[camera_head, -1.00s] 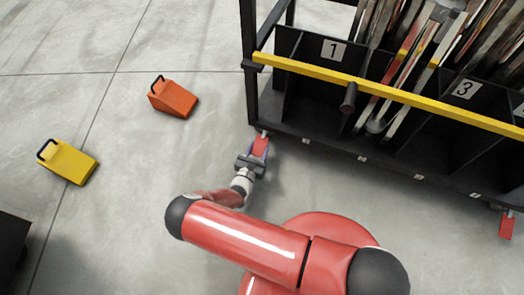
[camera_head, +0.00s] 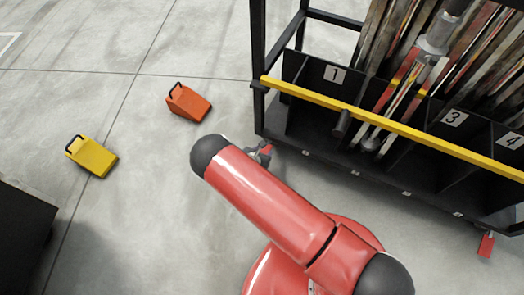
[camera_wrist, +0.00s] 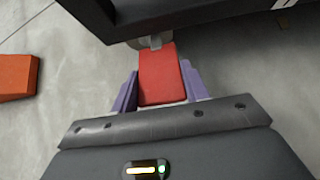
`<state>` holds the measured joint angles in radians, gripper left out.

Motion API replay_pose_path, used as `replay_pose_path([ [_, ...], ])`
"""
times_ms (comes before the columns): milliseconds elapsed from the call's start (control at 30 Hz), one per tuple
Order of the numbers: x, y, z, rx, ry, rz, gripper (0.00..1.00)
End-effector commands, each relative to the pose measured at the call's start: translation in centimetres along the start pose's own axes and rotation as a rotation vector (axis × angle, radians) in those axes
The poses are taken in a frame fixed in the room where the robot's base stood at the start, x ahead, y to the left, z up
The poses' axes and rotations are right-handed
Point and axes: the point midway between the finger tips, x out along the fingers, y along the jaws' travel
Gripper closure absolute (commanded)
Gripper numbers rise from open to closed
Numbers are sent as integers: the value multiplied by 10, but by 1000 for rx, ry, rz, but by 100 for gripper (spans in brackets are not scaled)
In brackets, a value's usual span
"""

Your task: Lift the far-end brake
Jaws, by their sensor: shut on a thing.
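A red brake pedal (camera_head: 267,148) sticks out from under the truck's corner below compartment 1. In the wrist view the red pedal (camera_wrist: 160,75) fills the space between the purple fingers of my gripper (camera_wrist: 158,88), which is shut on its two sides. Its upper end meets a grey metal part under the dark truck frame. In the head view my gripper (camera_head: 257,156) is at that corner, partly hidden by my red arm. A second red pedal (camera_head: 486,245) hangs at the truck's right end, away from my gripper. I cannot tell how far the held pedal is tilted.
The black truck (camera_head: 375,173) has a yellow rail (camera_head: 390,122) across its front and long flats standing in numbered compartments. An orange wedge (camera_head: 188,102) and a yellow wedge (camera_head: 92,157) lie on the floor to the left. A dark box (camera_head: 22,235) stands at lower left. Floor between is clear.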

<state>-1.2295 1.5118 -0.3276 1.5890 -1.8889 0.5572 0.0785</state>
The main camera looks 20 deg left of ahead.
Motion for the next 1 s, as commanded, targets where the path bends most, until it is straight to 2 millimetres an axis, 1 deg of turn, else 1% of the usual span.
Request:
replay_pose_path([
  [533,-1,1,2,1,27,1,96],
  [567,-1,1,2,1,26,1,51],
  [600,-1,1,2,1,26,1,45],
  [700,-1,1,2,1,26,1,33],
  [1000,-2,0,2,0,26,1,33],
])
